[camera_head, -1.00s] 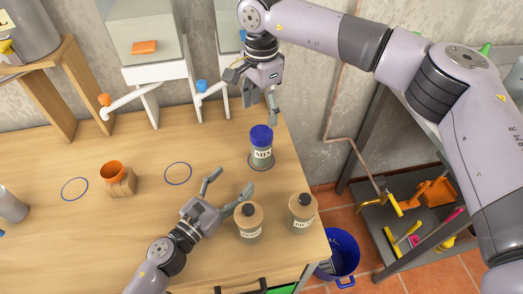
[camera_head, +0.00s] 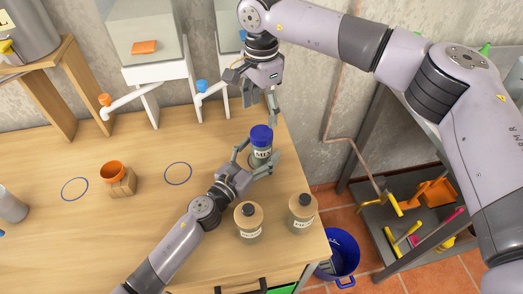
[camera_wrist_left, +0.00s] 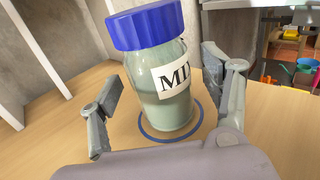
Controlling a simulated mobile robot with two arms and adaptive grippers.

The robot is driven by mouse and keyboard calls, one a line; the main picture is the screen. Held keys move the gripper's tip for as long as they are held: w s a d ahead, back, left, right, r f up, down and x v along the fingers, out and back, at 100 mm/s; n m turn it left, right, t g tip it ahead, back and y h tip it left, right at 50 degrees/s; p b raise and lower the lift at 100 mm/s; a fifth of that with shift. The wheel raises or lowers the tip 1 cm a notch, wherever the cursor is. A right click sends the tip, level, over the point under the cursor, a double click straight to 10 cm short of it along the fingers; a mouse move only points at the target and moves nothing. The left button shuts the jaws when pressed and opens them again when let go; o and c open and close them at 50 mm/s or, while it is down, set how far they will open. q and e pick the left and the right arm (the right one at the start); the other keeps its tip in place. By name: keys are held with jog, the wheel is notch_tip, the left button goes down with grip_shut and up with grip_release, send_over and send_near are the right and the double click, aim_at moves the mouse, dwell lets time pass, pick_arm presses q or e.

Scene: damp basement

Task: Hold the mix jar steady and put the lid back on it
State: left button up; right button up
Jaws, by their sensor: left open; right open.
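The mix jar (camera_head: 262,154) stands upright near the right end of the table, with its blue lid (camera_head: 261,134) seated on top. In the left wrist view the jar (camera_wrist_left: 165,85) and lid (camera_wrist_left: 145,25) are large, and a blue ring on the table shows around its base. My left gripper (camera_head: 254,160) is open with its fingers on either side of the jar; gaps show between fingers and glass in the wrist view (camera_wrist_left: 168,95). My right gripper (camera_head: 260,103) is open and empty, pointing down above and behind the lid.
A blue bucket (camera_head: 340,255) stands on the floor at right.

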pick_arm(q)
grip_shut()
dwell(0.9)
